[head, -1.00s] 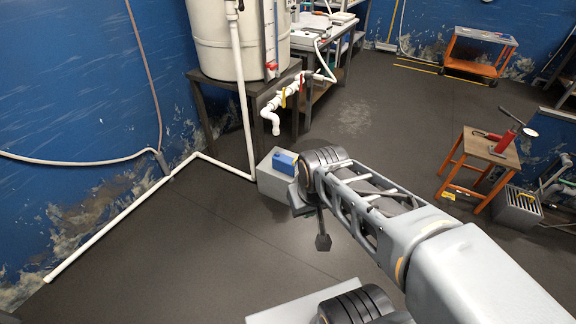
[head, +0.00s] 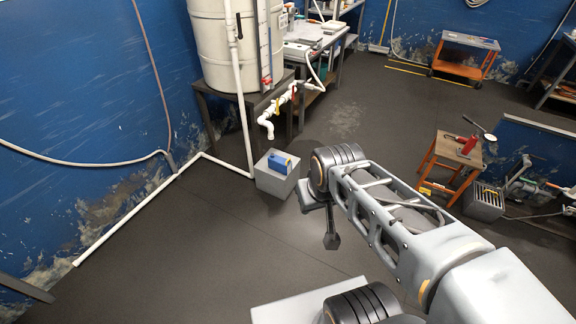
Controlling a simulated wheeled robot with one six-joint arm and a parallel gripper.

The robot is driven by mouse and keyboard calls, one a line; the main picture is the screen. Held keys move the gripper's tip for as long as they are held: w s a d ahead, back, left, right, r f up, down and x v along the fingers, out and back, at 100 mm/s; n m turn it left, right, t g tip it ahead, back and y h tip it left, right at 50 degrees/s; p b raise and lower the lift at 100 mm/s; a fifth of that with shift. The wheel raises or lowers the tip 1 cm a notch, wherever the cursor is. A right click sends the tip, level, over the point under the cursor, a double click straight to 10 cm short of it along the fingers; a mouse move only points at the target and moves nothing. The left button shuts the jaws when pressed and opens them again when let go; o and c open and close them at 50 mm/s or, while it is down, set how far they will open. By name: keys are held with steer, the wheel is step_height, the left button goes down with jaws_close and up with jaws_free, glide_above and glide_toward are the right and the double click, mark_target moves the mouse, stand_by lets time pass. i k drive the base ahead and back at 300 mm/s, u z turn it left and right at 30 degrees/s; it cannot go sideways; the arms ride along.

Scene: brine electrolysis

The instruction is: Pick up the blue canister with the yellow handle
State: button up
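The blue canister (head: 278,163) lies on top of a grey block on the floor, left of my arm in the head view. A small yellow patch, likely its handle, shows at its right end. My gripper (head: 331,241) hangs down, dark and small, to the right of the block and nearer to me. It is apart from the canister. Its fingers are too small and dark to tell whether they are open or shut.
The grey block (head: 275,184) stands beside a white pipe (head: 243,110) below a large white tank (head: 222,50). An orange stool (head: 452,152) with a red object and a grey slotted box (head: 484,203) stand at right. The dark floor between is clear.

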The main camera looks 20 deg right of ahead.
mark_target(283, 166)
steer(key=z, duration=1.05)
steer(key=i, duration=2.45)
steer(key=u, duration=3.3)
